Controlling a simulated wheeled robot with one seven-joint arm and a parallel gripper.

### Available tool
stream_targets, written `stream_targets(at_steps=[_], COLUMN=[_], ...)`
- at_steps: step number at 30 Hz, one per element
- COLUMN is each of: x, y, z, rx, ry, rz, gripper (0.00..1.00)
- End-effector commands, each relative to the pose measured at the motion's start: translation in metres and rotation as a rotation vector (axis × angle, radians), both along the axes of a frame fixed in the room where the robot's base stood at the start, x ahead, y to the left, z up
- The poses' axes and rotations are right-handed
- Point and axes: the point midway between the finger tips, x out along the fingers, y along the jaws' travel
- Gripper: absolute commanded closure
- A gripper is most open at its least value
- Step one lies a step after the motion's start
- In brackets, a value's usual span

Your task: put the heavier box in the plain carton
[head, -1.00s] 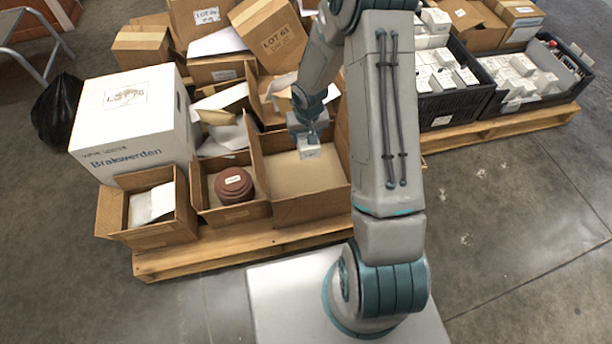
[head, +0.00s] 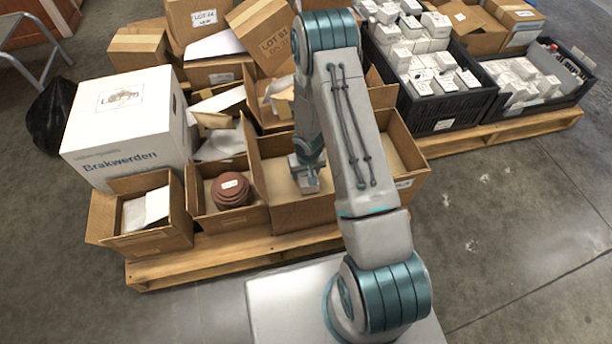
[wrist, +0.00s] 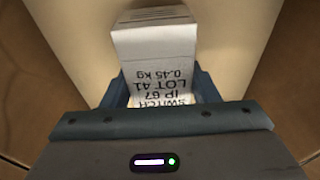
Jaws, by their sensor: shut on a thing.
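My gripper (head: 307,170) is shut on a small white box, which shows in the wrist view (wrist: 165,65). In the head view my gripper is low at the left part of a large open brown carton (head: 310,213); my arm covers part of this carton. In the wrist view, brown cardboard walls flank the box and a pale carton floor lies beyond it. I cannot tell whether the box touches the floor. No other box's weight is readable.
Left of the large carton are an open carton with a red-brown round item (head: 231,189) and one with white paper (head: 146,210). A big white Brakwerden box (head: 120,150) stands behind. Black crates (head: 445,112) with several white boxes are at right. All rest on pallets.

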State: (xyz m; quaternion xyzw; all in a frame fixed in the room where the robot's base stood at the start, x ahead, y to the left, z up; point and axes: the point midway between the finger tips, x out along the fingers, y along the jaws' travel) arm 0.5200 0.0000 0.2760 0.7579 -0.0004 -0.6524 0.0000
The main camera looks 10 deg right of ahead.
Motion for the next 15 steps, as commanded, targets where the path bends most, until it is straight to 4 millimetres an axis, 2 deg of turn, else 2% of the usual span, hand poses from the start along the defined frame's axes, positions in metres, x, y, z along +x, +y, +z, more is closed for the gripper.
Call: stream_targets(at_steps=[2, 13, 14, 15], x=[0.0006, 0.0008, 0.0004, 0.0004], y=[0.0006, 0.0004, 0.0003, 0.0003], z=[-0.0104, -0.0137, -0.0131, -0.0125], rx=[0.001, 0.001, 0.000, 0.000], ry=[-0.001, -0.002, -0.001, -0.001], rz=[0.001, 0.000, 0.000, 0.000], gripper=[0.83, 0.83, 0.40, 0.29])
